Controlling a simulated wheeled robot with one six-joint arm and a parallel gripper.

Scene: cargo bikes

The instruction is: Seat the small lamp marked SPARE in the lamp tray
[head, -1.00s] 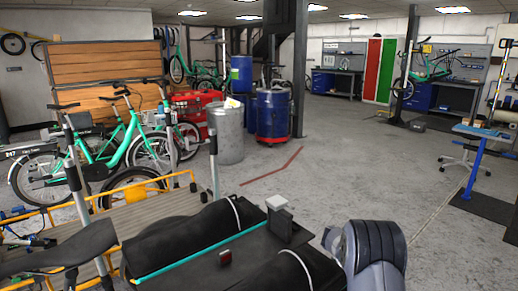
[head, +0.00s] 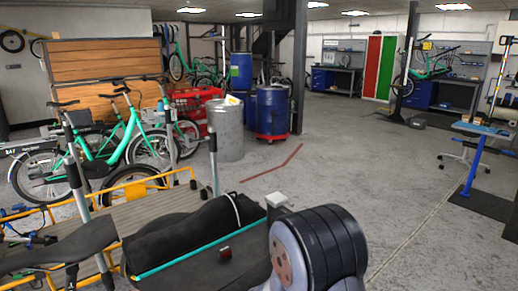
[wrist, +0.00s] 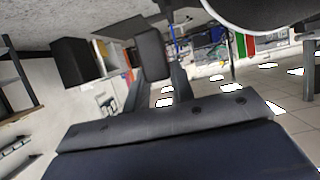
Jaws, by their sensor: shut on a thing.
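In the wrist view, my gripper (wrist: 156,82) is shut on a small dark rounded block (wrist: 151,54), held between its two fingers. I cannot read any SPARE mark on it, and its lit face does not show. In the head view, a small red lamp-like block (head: 224,254) sits on a dark flat surface (head: 190,272) beside a teal strip. I cannot tell whether that surface is the lamp tray. The gripper itself does not show in the head view; my arm covers the lower middle right.
A black roll (head: 185,235) lies along the teal strip (head: 200,245). A dark post with a pale top (head: 277,200) stands close to my arm.

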